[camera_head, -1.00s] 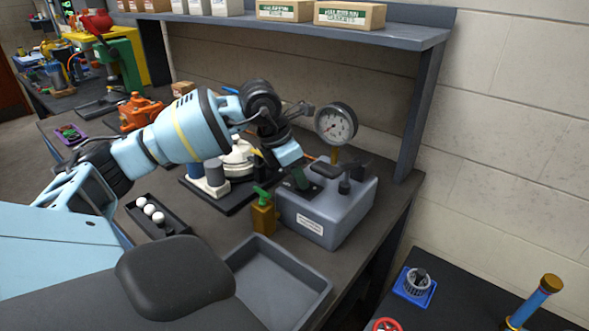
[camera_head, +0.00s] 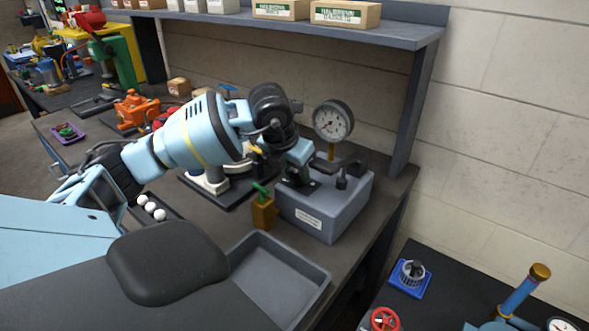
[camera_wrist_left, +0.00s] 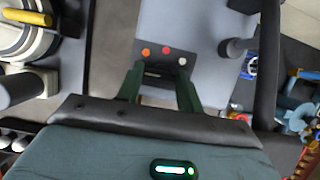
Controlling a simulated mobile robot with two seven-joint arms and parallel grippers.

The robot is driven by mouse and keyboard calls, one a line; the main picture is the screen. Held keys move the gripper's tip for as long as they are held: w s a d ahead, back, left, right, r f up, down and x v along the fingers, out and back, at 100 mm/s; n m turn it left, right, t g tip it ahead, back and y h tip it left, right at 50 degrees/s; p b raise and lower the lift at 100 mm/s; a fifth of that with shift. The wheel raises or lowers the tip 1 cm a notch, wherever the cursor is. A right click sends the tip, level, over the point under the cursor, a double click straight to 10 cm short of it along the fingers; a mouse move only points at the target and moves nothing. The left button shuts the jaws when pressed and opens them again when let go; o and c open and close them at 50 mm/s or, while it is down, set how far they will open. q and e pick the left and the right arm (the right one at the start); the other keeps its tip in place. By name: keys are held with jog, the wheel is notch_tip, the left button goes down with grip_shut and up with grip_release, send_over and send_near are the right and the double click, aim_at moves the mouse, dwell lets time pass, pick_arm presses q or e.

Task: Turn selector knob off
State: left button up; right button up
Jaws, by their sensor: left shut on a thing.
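The selector knob's dark plate with orange, red and white dots (camera_wrist_left: 163,54) is on top of a grey box (camera_head: 318,218) on the bench; it shows in the left wrist view. My left gripper (camera_head: 297,181) reaches down to the box's top from the left. Its dark green fingers (camera_wrist_left: 161,92) stand on either side of the plate's near part in the left wrist view. It is shut on the knob, which is largely hidden between the fingers and by the gripper body. My right gripper is not in view.
A black lever (camera_head: 340,168) and a round gauge (camera_head: 332,121) stand close right of and behind the gripper. A brass block with a green handle (camera_head: 263,212) stands left of the box. An empty grey tray (camera_head: 277,279) is in front. A shelf (camera_head: 400,37) hangs above.

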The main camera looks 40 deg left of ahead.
pick_arm(q)
jog(key=shift+f, duration=0.1)
jog(key=o, duration=1)
jog(key=shift+v, duration=4)
jog(key=shift+f, duration=0.1)
